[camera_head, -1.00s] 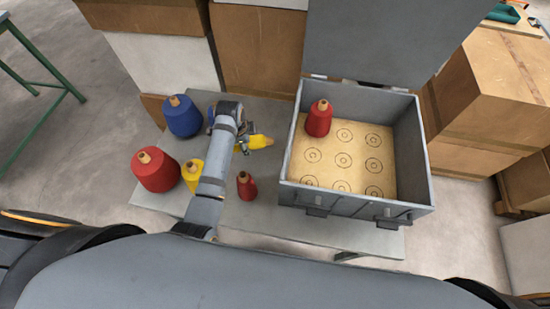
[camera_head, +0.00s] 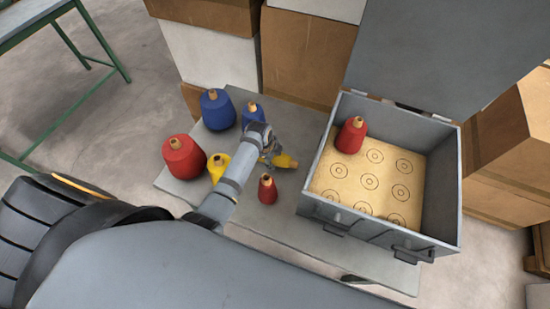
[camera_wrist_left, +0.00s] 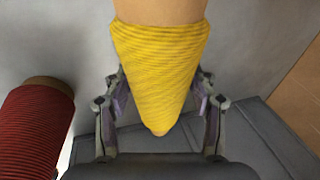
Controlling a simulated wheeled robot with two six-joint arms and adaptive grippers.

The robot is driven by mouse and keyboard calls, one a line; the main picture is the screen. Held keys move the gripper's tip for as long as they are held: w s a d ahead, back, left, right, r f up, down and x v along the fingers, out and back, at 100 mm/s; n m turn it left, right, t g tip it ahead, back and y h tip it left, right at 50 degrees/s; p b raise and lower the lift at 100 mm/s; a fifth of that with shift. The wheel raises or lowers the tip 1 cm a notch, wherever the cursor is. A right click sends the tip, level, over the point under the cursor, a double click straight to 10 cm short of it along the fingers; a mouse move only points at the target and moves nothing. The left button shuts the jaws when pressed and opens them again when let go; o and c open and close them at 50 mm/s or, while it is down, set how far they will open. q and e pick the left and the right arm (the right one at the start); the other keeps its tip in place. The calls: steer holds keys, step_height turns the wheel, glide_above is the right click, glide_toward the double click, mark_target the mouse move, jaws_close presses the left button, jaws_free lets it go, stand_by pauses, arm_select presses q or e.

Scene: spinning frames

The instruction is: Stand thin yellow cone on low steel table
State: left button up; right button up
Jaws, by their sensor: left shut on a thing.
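My left gripper (camera_head: 266,150) is shut on a thin yellow cone (camera_head: 285,161) above the low grey table (camera_head: 288,232). The cone is tipped on its side, pointing right in the head view. In the left wrist view the yellow cone (camera_wrist_left: 160,65) fills the middle, between the two fingers of the left gripper (camera_wrist_left: 160,105). A small red cone (camera_head: 267,190) stands on the table just in front of the held cone. I do not see my right gripper.
A thicker yellow cone (camera_head: 217,166), a big red cone (camera_head: 184,157) and two blue cones (camera_head: 217,109) (camera_head: 253,112) stand at the table's left. An open grey crate (camera_head: 449,190) at the right holds a red cone (camera_head: 351,136) on a ringed board. Bare tabletop shows in front.

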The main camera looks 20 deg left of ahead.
arm_select(q)
steer(key=shift+w+f, duration=0.1)
steer(key=shift+f, duration=0.55)
steer(key=o, duration=1.3)
steer(key=shift+f, duration=0.1)
